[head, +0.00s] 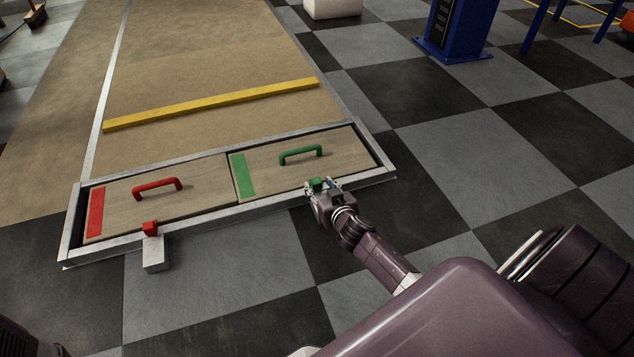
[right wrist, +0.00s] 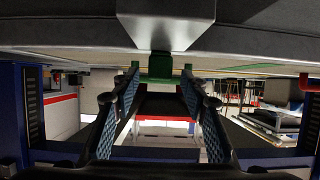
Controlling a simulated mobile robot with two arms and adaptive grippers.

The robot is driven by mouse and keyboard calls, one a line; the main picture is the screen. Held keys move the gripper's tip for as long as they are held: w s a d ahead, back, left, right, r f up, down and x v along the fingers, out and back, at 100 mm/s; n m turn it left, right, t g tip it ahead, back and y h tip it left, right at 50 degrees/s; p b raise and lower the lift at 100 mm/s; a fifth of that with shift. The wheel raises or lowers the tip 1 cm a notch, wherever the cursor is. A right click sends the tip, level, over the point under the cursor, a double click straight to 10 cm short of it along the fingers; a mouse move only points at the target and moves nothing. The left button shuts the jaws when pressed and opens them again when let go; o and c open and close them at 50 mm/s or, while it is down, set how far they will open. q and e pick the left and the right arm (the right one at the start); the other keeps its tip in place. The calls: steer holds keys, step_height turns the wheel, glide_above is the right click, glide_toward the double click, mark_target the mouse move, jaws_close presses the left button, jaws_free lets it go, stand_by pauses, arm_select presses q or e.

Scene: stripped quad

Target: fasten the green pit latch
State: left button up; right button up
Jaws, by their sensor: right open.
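The green pit latch is a small green block (head: 317,183) at the front edge of the pit frame, below the green-handled wooden cover (head: 284,181). My right gripper (head: 323,187) is at this latch, its fingers open on either side of it. In the right wrist view the green latch (right wrist: 160,66) shows between the open fingertips (right wrist: 160,78), under a grey block (right wrist: 165,27). Whether either finger touches it, I cannot tell. The gripper hides much of the latch in the head view. My left gripper is not in view.
A red latch (head: 150,228) sits on a grey block at the frame's front left, by the cover with a red handle (head: 157,187). A yellow bar (head: 212,104) lies across the brown surface beyond. A blue stand (head: 455,30) is at the back. The checkered floor (head: 455,150) at right is clear.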

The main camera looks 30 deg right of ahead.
mark_target(318, 184)
steer(key=shift+v, duration=1.8)
